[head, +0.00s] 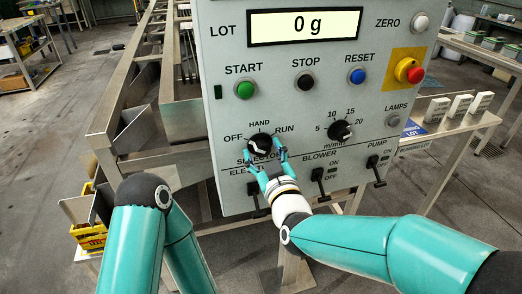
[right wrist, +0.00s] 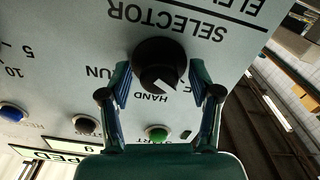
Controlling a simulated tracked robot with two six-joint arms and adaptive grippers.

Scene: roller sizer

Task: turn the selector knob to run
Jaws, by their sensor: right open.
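The black selector knob (head: 259,143) sits on the grey control panel, with OFF, HAND and RUN printed around it. It also shows in the right wrist view (right wrist: 160,62), where its white mark appears to point near HAND, towards the OFF side; the exact position is hard to tell. My right gripper (head: 265,154) is open at the knob, coming from below. In the right wrist view its fingers (right wrist: 160,78) stand on either side of the knob; I cannot tell whether they touch it. My left arm shows at lower left, but its gripper is out of view.
Above the knob are the green START button (head: 245,90), black STOP button (head: 305,82) and blue RESET button (head: 357,76). The speed knob (head: 340,131) is to the right. The blower lever (head: 318,180) and pump lever (head: 376,170) are close to my right wrist.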

